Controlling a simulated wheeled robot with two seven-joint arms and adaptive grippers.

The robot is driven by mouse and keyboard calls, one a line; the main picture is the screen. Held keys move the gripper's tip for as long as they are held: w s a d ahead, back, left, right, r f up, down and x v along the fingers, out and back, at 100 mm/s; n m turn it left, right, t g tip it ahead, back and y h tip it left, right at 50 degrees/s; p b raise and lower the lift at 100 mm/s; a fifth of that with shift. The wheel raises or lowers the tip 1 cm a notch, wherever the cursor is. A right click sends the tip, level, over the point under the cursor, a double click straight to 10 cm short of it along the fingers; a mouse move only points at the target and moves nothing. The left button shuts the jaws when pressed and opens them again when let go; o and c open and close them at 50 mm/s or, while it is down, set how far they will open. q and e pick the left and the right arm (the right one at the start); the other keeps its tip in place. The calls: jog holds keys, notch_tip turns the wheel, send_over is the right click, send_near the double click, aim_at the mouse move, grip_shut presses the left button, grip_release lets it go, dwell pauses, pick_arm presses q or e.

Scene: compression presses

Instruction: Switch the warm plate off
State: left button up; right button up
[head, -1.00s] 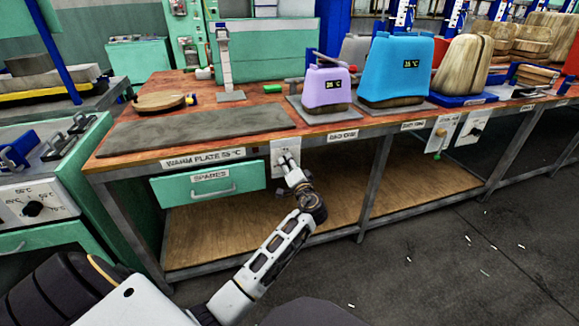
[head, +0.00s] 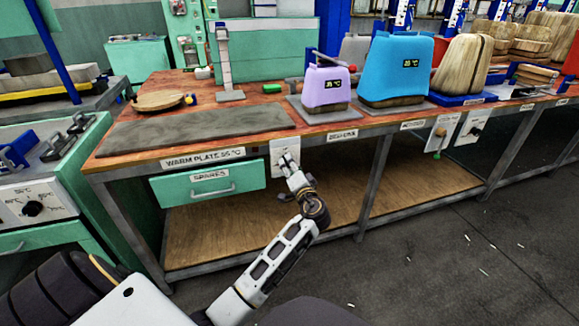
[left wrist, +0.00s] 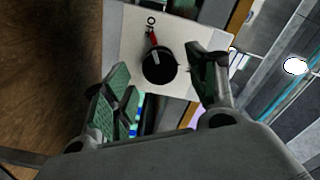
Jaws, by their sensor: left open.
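The warm plate (head: 200,124) is a flat grey slab on the left part of the workbench, with a "WARM PLATE 55 °C" label on the bench edge below it. A white switch panel (head: 280,149) is on the bench front, right of that label. In the left wrist view the panel (left wrist: 128,48) carries a round black knob (left wrist: 159,67) with a red pointer, which points up toward a small ring-shaped mark. My left gripper (head: 288,160) is at the panel; it also shows in the left wrist view (left wrist: 163,88), open, with its fingers on either side of the knob. Contact is unclear.
A green drawer (head: 210,184) marked "SPARES" is left of the panel, under the bench top. Purple (head: 326,90) and blue (head: 396,72) presses stand on the bench. Other switch panels (head: 441,134) are further right. The lower shelf (head: 340,205) looks clear.

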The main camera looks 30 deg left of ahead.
pick_arm(q)
jog(key=v, duration=0.9)
jog(key=shift+s+d, duration=0.25)
jog(key=shift+s, duration=0.05)
jog(key=shift+f, duration=0.1)
